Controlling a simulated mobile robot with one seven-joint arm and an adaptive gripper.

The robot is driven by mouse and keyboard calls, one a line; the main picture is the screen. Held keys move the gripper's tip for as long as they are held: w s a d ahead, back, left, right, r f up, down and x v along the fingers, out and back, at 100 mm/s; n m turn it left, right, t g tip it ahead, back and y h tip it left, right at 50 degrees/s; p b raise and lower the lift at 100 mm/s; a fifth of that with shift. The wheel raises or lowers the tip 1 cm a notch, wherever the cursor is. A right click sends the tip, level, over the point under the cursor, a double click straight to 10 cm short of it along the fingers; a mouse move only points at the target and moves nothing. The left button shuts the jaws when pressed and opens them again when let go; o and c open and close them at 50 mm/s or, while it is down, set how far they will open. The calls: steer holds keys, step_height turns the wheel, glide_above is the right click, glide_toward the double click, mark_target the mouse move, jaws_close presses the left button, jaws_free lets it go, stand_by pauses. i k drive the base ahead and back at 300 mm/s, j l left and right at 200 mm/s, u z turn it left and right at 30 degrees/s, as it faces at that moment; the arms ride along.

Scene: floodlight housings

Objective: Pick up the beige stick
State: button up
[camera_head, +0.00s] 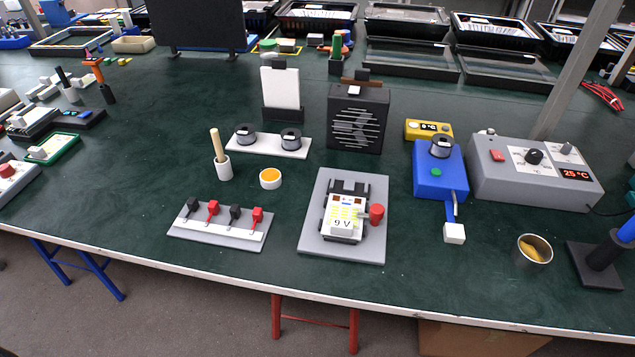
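The beige stick (216,142) stands in a small white cylindrical cup (224,171) on the green table. It leans slightly to the left, and its lower end is hidden inside the cup. My gripper does not show in the head camera view.
Close to the cup are a round dish with orange contents (270,178), a white plate with two dark spools (268,146) and a grey board with red and black clips (220,226). A 9 V battery board (312,240) lies to the right. Bare green table (150,140) lies left of the cup.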

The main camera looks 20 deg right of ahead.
mark_target(216, 136)
steer(key=j+z, duration=0.3)
steer(key=z, duration=0.2)
steer(key=k+j+z, duration=0.1)
steer(key=j+z, duration=0.15)
steer(key=z, duration=0.2)
steer(key=k+j+z, duration=0.1)
steer(key=j+z, duration=0.15)
steer(key=z, duration=0.25)
